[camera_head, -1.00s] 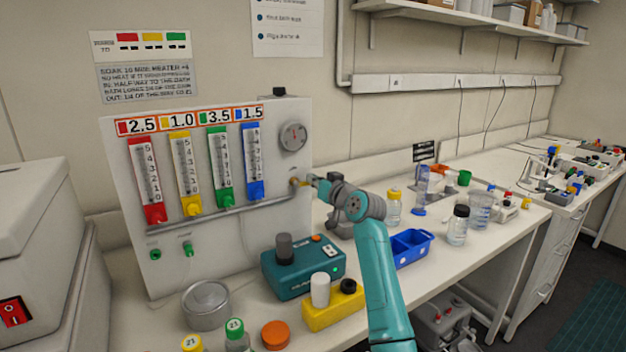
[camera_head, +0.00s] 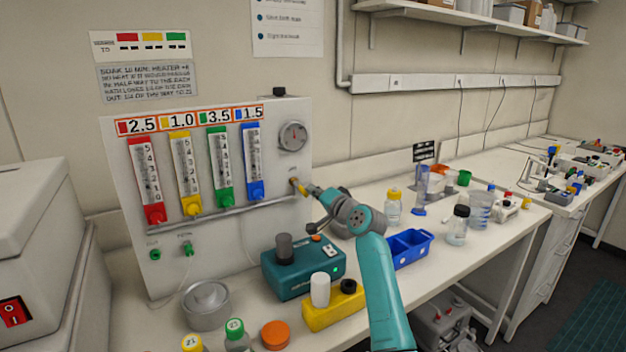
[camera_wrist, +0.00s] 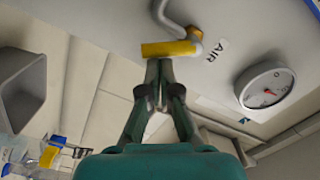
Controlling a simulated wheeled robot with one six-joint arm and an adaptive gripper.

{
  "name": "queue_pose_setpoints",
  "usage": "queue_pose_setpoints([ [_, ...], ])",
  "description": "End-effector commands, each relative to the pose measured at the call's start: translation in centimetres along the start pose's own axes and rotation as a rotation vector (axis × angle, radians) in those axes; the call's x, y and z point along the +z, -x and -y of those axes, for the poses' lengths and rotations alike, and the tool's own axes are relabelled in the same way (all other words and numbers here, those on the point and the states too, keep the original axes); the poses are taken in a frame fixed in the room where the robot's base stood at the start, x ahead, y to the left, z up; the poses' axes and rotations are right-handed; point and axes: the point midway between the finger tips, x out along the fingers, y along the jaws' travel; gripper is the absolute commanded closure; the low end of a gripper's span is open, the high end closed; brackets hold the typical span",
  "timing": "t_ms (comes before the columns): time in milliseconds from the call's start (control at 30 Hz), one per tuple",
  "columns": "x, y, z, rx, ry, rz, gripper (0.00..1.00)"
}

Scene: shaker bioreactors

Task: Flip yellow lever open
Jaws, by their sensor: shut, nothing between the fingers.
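The yellow lever (camera_wrist: 168,48) sits on the pipe end beside the "AIR" label in the wrist view, in front of the panel. It also shows small in the head view (camera_head: 303,190), sticking out from the panel's right side. My gripper (camera_wrist: 159,64) is shut and empty. Its fingertips are right at the lever's edge in the wrist view; I cannot tell whether they touch it. In the head view my gripper (camera_head: 316,191) reaches in from the right, and its tips lie close to the lever. The lever's far side is hidden.
The white panel (camera_head: 119,237) carries red, yellow, green and blue flow meters and a round gauge (camera_head: 293,136). A teal device (camera_head: 304,282), a yellow block (camera_head: 322,316) and a blue bin (camera_head: 424,248) stand on the bench below.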

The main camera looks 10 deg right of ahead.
Motion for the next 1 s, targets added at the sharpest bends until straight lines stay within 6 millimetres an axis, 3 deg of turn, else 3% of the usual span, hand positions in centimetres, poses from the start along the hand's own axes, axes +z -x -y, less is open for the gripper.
queue_pose_setpoints([
  [567, 1.8, -0.1, -0.7, -0.023, -0.462, 0.000, 1.00],
  [1000, 2.3, -0.1, -0.7, -0.022, -0.453, 0.000, 1.00],
])
